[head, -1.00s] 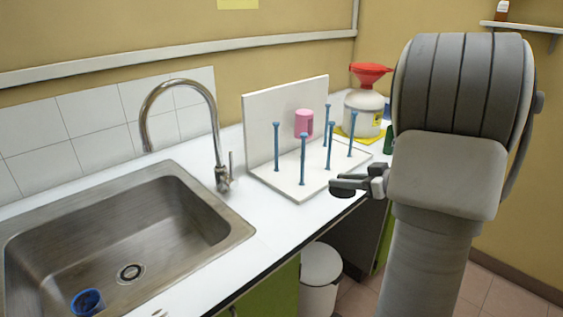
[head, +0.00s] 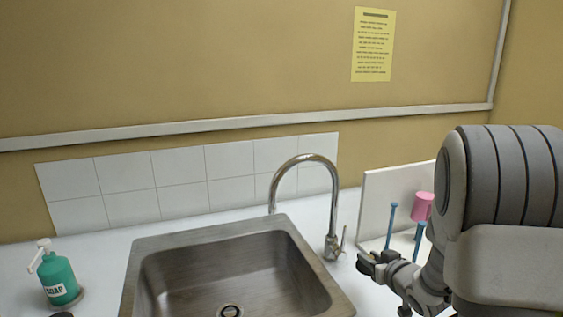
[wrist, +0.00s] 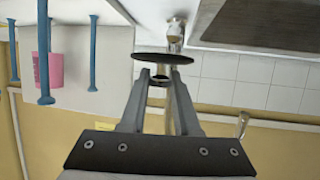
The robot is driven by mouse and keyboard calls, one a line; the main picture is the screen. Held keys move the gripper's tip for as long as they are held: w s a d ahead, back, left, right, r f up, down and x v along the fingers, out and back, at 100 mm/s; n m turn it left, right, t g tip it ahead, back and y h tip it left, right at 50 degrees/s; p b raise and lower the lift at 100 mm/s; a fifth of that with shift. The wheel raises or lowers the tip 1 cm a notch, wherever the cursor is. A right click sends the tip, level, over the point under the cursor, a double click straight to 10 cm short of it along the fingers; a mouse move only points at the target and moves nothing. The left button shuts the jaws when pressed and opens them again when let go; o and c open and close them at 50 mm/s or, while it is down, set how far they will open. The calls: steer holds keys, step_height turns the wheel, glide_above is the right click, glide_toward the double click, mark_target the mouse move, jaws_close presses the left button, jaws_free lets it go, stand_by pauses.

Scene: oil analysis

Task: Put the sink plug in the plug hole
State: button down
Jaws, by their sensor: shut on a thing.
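My gripper (wrist: 163,76) is shut on the sink plug (wrist: 162,57), a thin dark disc held at the fingertips in the wrist view. In the head view the gripper (head: 384,266) is at the lower right, in front of the rack and right of the sink, with the dark plug at its tip. The metal sink (head: 150,252) is at the bottom centre. The plug hole (head: 230,311) shows uncovered at the bottom edge of the head view, partly cut off. My gripper is well to the right of the hole.
A tall curved tap (head: 334,215) stands at the sink's back right. A white drying rack (head: 385,190) with blue pegs and a pink beaker (head: 423,205) is behind my arm. A green soap bottle (head: 60,280) stands left of the sink. Counter between them is clear.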

steer(key=s+a+f+p, duration=0.1)
steer(key=a, duration=0.1)
steer(key=s+a+f+m+h+p, duration=0.1)
steer(key=a+f, duration=0.1)
steer(key=a, duration=0.1)
steer(key=s+a+f+m+h+p, duration=0.1)
steer(key=a+f, duration=0.1)
steer(key=a, duration=0.1)
steer(key=shift+s+p, duration=0.25)
steer(key=shift+p, duration=0.15)
